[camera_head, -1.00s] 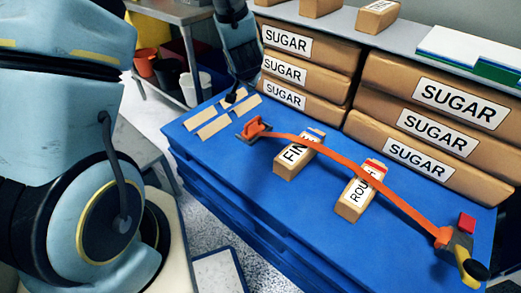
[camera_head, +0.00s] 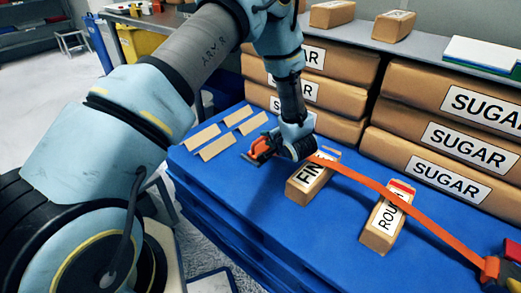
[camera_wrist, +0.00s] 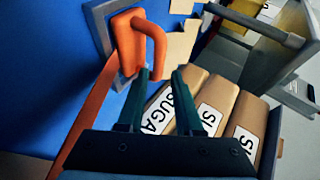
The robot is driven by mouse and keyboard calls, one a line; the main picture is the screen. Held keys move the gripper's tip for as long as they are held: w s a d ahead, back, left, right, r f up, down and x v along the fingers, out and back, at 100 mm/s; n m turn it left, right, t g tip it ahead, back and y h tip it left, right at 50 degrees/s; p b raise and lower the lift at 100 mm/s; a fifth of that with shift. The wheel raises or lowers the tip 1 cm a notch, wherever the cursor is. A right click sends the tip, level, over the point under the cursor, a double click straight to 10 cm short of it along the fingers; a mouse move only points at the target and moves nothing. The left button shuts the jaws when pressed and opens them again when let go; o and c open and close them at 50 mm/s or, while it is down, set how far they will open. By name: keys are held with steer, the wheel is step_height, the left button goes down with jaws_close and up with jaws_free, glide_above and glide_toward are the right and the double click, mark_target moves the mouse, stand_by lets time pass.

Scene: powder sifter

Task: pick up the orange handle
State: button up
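The orange handle (camera_head: 260,147) sits on a small grey plate at the left end of a long orange strap (camera_head: 400,208) on the blue surface. In the wrist view the handle (camera_wrist: 128,45) shows as an orange block with a curved loop, at upper left just beyond my fingertips. My gripper (camera_wrist: 161,72) is open, with nothing held between its dark green fingers. The left fingertip is close to the loop's lower end; I cannot tell if they touch. In the head view my gripper (camera_head: 280,147) is right beside the handle and partly hides it.
Two small boxes, marked FIN (camera_head: 313,177) and ROU (camera_head: 385,222), lie along the strap. Large sugar bags (camera_head: 440,140) are stacked behind. Several tan strips (camera_head: 218,147) lie left of the handle. The blue surface in front of the boxes is clear.

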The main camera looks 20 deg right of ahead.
mark_target(263, 138)
steer(key=x, duration=0.5)
steer(key=shift+s+a+f+b, duration=0.1)
steer(key=shift+b, duration=0.3)
jaws_close()
